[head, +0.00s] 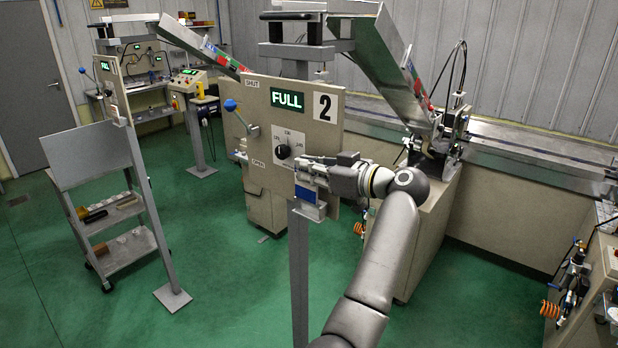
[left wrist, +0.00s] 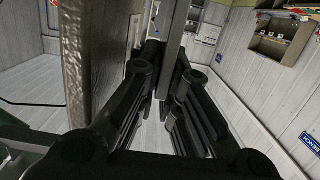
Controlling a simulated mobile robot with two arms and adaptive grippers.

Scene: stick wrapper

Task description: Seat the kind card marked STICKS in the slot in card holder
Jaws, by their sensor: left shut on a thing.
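My left gripper (head: 305,178) is at the lower right of the panel marked 2, its fingers pointing left. It is shut on a thin piece, which I take to be the kind card; its marking cannot be read. In the left wrist view a thin grey edge (left wrist: 178,25) shows between the fingers (left wrist: 168,65). A blue piece (head: 305,194) shows just below the fingertips, beside a small pale bracket (head: 312,211) on the post, probably the card holder. The fingers hide most of this spot, so I cannot tell whether the card is in the slot. My right gripper is not in view.
The panel (head: 260,110) carries a lit FULL sign (head: 287,99), a dial (head: 283,151) and a blue-knobbed lever (head: 231,106). Its post (head: 299,270) stands on the green floor. A shelf cart (head: 130,250) stands left; a machine cabinet (head: 430,225) stands behind my arm.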

